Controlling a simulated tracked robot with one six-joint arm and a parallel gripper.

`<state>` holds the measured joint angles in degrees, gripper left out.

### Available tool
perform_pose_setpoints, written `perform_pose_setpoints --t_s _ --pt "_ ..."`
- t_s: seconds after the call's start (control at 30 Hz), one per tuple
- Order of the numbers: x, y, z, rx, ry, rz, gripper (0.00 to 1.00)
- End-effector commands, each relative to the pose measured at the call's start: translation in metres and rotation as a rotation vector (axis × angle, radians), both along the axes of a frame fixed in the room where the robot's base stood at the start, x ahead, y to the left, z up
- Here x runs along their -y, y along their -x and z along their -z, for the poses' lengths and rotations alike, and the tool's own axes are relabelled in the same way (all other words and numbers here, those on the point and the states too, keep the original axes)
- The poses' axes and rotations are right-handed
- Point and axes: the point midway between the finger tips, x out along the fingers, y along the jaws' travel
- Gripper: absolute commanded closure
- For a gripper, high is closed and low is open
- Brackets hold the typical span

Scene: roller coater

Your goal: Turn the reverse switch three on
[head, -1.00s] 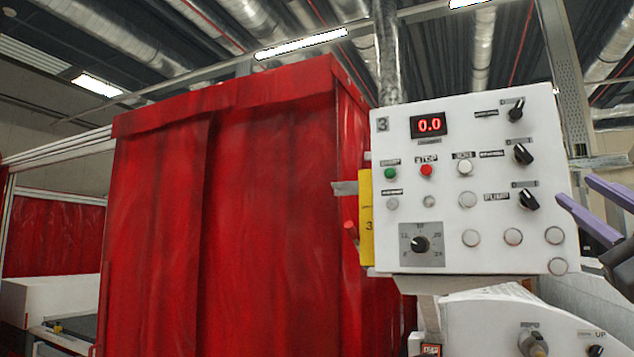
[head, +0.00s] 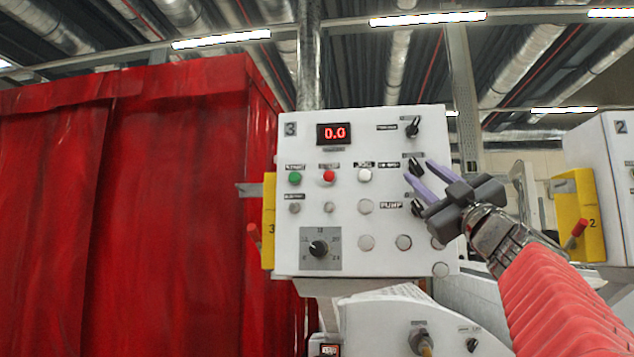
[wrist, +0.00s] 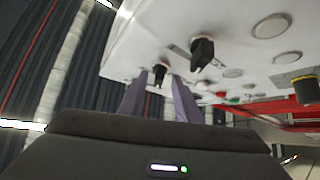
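The white control panel numbered 3 (head: 345,225) faces me in the head view. Its right side has a column of three black rotary knobs. The middle knob (head: 415,166), beside a blurred label that seems to be the reverse one, slants from upper left to lower right. My gripper (head: 420,171) is open, its two purple fingers reaching toward this knob from the lower right. In the wrist view a black knob (wrist: 160,73) shows between the fingertips, with no clear contact. A nearer knob (wrist: 202,52) stands right of the fingers.
The top knob (head: 412,127) and the PUMP knob (head: 416,207) sit close above and below. A red display (head: 334,133) reads 0.0. A red curtain (head: 170,200) fills the left. Panel 2 (head: 610,180) and a yellow box (head: 585,215) stand at the right.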

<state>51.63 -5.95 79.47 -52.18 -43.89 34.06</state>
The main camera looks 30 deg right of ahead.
Motion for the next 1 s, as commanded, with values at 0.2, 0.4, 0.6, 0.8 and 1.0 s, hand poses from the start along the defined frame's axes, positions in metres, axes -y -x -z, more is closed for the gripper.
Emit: perform_pose_setpoints --t_s 0.2,0.4,0.6,0.8,1.0 --pt "0.0006 -0.0067 -0.0053 0.001 0.000 -0.001 0.70" --pt "0.0005 -0.0068 -0.0053 0.001 0.000 -0.001 0.70" --pt "0.0003 -0.0068 -0.0051 0.001 0.000 -0.001 0.81" --pt "0.0001 -0.0069 -0.0050 0.000 0.000 -0.002 0.96" --pt "-0.0004 -0.0074 -0.0047 -0.001 0.000 -0.002 1.00"
